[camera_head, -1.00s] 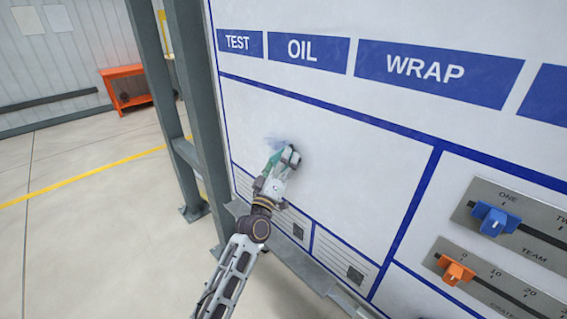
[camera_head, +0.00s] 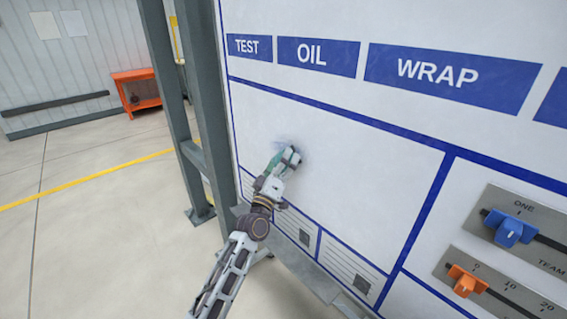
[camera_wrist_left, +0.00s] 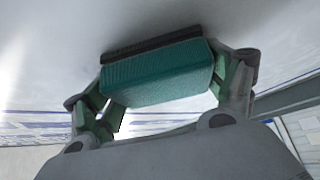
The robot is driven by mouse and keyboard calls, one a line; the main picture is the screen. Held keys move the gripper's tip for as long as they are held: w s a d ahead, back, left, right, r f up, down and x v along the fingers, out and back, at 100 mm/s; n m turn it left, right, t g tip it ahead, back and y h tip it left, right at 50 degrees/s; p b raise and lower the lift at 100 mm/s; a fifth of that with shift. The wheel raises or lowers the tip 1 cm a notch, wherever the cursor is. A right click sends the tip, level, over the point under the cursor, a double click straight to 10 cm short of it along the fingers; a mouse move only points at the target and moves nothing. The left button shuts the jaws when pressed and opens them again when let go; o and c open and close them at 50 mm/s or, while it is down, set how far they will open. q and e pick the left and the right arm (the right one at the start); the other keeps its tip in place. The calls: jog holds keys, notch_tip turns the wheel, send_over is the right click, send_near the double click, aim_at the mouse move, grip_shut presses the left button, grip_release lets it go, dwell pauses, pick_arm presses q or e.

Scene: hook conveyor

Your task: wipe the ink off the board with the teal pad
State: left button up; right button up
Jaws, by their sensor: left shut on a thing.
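The white board (camera_head: 350,150) has blue borders and blue labels reading TEST, OIL and WRAP. A faint bluish ink smudge (camera_head: 279,143) shows on its left panel, just above my left gripper. My left gripper (camera_head: 285,160) is at the board, shut on the teal pad (camera_wrist_left: 158,74). In the left wrist view the pad sits between the two fingers, its dark edge against or very close to the pale board surface (camera_wrist_left: 60,50). In the head view the gripper hides most of the pad and perhaps some ink. My right gripper is not in view.
Blue (camera_head: 509,230) and orange (camera_head: 465,280) slider knobs stick out from grey plates at the board's right. A grey steel post (camera_head: 208,100) stands at the board's left edge. An orange bench (camera_head: 137,90) is far back left, with open floor before it.

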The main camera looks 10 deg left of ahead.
aim_at(274, 160)
pick_arm(q)
jog(key=shift+w+a+b, duration=0.3)
jog(key=shift+w+a, duration=0.2)
jog(key=shift+a, duration=0.2)
jog(key=shift+w+a+b, duration=0.25)
jog(key=shift+w+a, duration=0.25)
jog(key=shift+a, duration=0.15)
jog(key=shift+w+a+b, duration=0.75)
jog(key=shift+w+a, duration=0.35)
jog(key=shift+a, duration=0.2)
jog(key=shift+a, duration=0.1)
jog(key=shift+w+a+b, duration=0.95)
jog(key=shift+w+a, duration=0.1)
jog(key=shift+a, duration=0.25)
jog(key=shift+r+p, duration=1.25)
jog(key=shift+r, duration=0.3)
